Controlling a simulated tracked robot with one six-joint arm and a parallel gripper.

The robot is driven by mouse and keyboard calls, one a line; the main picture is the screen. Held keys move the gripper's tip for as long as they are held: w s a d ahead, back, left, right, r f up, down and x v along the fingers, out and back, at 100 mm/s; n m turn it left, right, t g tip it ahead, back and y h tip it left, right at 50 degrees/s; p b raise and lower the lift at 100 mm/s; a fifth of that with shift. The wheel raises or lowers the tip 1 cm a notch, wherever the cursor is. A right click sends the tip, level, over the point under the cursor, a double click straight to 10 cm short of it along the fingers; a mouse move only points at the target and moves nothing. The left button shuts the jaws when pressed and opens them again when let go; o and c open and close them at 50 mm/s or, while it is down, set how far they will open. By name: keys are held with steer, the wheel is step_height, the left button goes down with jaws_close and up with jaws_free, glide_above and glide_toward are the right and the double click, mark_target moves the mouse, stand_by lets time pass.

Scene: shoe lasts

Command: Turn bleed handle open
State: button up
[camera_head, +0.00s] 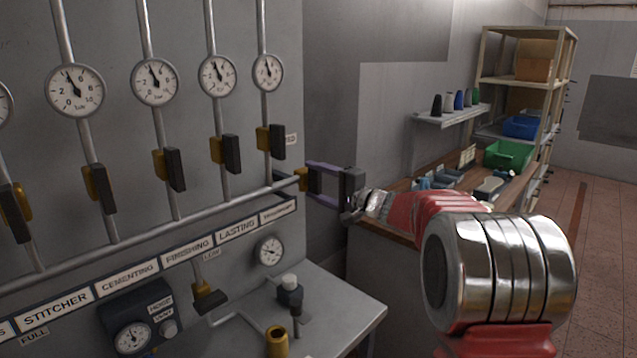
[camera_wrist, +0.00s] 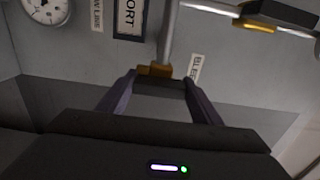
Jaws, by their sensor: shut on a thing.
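The bleed handle is a dark bar on a brass valve at the right end of the long horizontal pipe, and its brass body (camera_head: 301,179) shows in the head view. In the wrist view the dark handle (camera_wrist: 160,87) lies between my fingers, under the brass part, with a partly readable label beside it that seems to say bleed. My gripper (camera_head: 315,181) is shut on the handle, its purple fingers on either side of it. In the wrist view my gripper (camera_wrist: 160,90) reaches up to the valve. The fingers hide part of the handle.
Several valves with dark handles (camera_head: 228,149) hang on vertical pipes under gauges (camera_head: 217,76) to the left. A grey bench (camera_head: 345,305) with small fittings stands below. A workbench, a green bin (camera_head: 507,155) and shelving stand at the back right. Open floor lies at the far right.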

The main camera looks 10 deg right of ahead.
steer(key=shift+f, duration=0.15)
steer(key=o, duration=1.1)
steer(key=shift+c, duration=0.2)
steer(key=v, duration=1.3)
steer(key=shift+s+d, duration=0.25)
steer(key=shift+s, duration=0.05)
